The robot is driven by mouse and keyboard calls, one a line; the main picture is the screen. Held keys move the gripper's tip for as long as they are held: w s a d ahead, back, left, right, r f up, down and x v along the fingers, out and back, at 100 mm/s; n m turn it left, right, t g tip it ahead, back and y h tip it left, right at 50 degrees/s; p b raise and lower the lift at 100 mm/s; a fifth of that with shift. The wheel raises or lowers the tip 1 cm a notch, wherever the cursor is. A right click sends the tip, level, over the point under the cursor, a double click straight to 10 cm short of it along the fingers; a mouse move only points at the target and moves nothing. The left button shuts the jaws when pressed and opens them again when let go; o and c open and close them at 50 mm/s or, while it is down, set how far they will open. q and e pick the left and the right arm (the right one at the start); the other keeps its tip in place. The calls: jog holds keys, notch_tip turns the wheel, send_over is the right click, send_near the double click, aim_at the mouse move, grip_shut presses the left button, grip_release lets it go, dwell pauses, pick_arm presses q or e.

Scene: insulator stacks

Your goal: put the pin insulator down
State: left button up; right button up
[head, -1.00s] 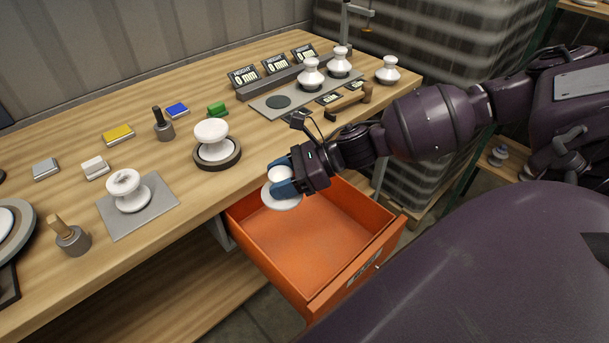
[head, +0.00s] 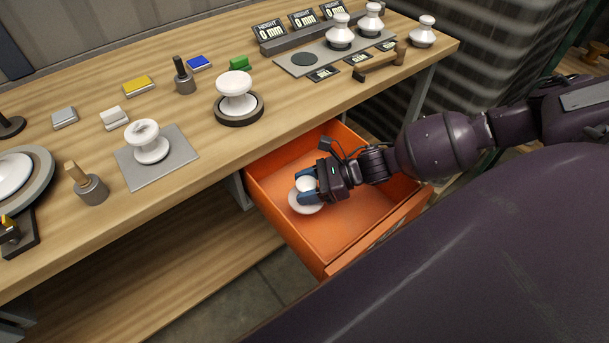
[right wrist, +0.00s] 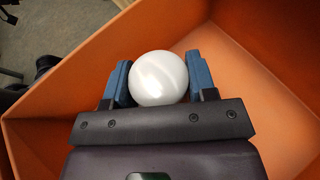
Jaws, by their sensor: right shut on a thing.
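The white pin insulator (head: 305,203) is inside the open orange drawer (head: 352,238), near its left side. My right gripper (head: 308,186) is shut on its upper part, and the wide skirt shows below the fingers. In the right wrist view the insulator's round white top (right wrist: 159,78) sits between the two blue fingers, with orange drawer walls around it. I cannot tell whether its base touches the drawer floor. My left gripper is not in view.
The wooden bench (head: 230,170) stands above the drawer. On it are a white insulator on a dark round base (head: 238,108), another on a grey mat (head: 180,160), and several at the back right. The rest of the drawer floor is bare.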

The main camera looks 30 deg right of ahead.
notch_tip(320, 180, down, 4)
jog(key=shift+r+b, duration=0.2)
jog(key=shift+b, duration=0.2)
jog(key=shift+f, duration=0.25)
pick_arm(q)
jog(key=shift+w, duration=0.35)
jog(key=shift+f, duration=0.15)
pick_arm(e)
jog(key=shift+f, duration=0.15)
